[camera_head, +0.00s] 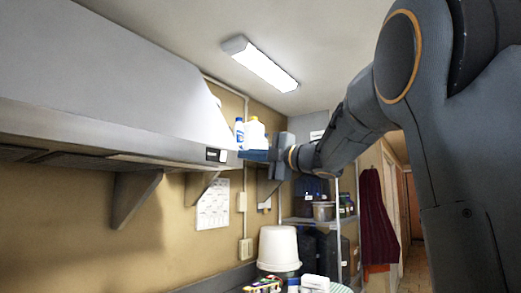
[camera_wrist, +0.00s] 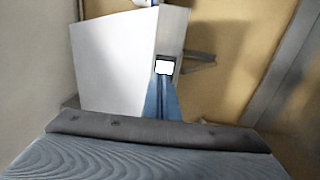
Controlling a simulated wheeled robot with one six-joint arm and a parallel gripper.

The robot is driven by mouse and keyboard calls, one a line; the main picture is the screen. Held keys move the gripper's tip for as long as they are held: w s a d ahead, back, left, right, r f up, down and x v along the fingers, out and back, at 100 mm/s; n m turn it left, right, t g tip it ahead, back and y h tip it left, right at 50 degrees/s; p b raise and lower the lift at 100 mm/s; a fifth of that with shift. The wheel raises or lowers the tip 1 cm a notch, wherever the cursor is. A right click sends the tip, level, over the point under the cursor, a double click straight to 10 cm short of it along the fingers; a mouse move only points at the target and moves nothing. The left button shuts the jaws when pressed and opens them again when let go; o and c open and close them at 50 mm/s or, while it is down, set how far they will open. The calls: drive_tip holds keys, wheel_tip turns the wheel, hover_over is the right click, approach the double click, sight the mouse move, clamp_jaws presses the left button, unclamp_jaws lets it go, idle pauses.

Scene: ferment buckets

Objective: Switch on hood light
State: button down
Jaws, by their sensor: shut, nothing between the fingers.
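The range hood (camera_head: 120,85) fills the upper left of the head view, and its pale end shows in the wrist view (camera_wrist: 110,60). A small switch (camera_head: 216,155) with a white face in a dark frame sits near the right end of the hood's front edge. It also shows in the wrist view (camera_wrist: 165,66). My gripper (camera_head: 243,155) is at the right end of the hood, level with the switch. Its blue fingers (camera_wrist: 162,84) are shut and empty, and their tips reach just below the switch in the wrist view. Whether they touch it cannot be told. The hood's underside looks dark.
Wall brackets (camera_head: 135,195) stand below the hood. Bottles (camera_head: 255,133) show behind my gripper. A white bucket (camera_head: 278,248) stands on the counter below, with small items beside it. A shelf rack (camera_head: 310,221) is behind. A lit ceiling lamp (camera_head: 260,64) hangs above.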

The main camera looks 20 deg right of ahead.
drive_tip(key=shift+p+x, duration=1.3)
drive_tip(key=shift+x, duration=1.75)
drive_tip(key=shift+a+r, duration=0.1)
drive_tip(key=shift+r, duration=0.3)
drive_tip(key=b, duration=0.4)
approach(225, 151)
drive_tip(key=s+d+r, duration=0.2)
drive_tip(key=s+d, duration=0.2)
drive_tip(key=s, duration=0.2)
drive_tip(key=shift+r, duration=0.35)
